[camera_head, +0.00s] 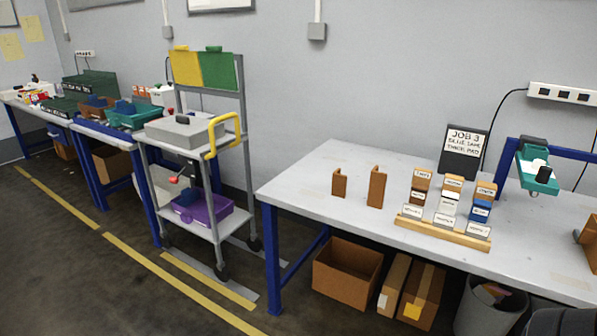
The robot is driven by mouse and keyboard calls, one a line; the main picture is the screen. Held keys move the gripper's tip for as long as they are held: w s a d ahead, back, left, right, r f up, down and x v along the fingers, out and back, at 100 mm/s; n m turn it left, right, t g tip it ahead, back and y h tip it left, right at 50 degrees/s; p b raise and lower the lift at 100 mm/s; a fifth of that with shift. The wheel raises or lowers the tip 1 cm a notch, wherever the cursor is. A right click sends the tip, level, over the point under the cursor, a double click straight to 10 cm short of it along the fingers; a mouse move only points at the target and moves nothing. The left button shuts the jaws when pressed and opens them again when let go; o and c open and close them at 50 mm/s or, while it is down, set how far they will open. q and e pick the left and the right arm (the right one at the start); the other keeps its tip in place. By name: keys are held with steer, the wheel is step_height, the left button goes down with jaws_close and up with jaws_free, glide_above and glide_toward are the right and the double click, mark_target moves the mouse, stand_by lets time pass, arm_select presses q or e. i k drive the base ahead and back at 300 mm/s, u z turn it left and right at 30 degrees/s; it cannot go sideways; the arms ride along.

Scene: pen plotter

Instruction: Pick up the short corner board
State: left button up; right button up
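The short corner board (339,183) is a small brown L-shaped piece standing upright on the grey workbench (320,200), toward its left back. A taller brown corner board (376,187) stands upright just to its right, with a gap between them. Neither is touched by anything. Neither of my grippers shows in the head view.
A wooden rack (443,234) with several labelled blocks stands right of the boards. Behind it is a dark sign (463,150) reading JOB 3. A teal device (537,170) is at the right. A grey trolley (200,140) stands left of the bench. The bench's left front is clear.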

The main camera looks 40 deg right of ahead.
mark_target(338, 181)
steer(key=z, duration=0.55)
steer(key=i, duration=1.3)
steer(key=z, duration=1.2)
